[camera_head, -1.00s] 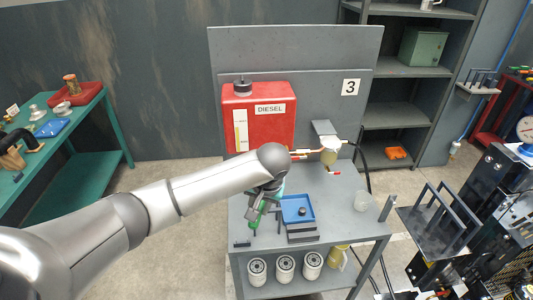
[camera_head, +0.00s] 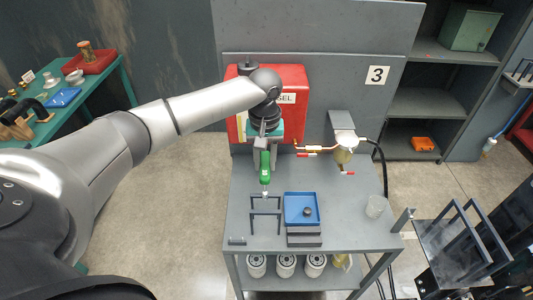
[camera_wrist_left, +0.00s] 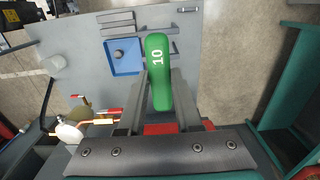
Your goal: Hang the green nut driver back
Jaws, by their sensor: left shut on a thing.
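The green nut driver has a green handle (camera_head: 265,163) and a thin metal shaft that points down in the head view. My left gripper (camera_head: 264,146) is shut on the handle and holds it above the grey bench, at the far side of a dark bar rack (camera_head: 265,213). The shaft's tip appears close to the rack's back bar; I cannot tell if they touch. In the left wrist view the handle (camera_wrist_left: 158,75), marked 10, lies between the two fingers and hides part of the rack. My right gripper is not in view.
A blue tray (camera_head: 288,212) with a small dark part stands just right of the rack. The red diesel tank (camera_head: 297,120) is close behind my left gripper. A filter with copper pipes (camera_head: 343,145) and a clear cup (camera_head: 376,206) are at the right.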

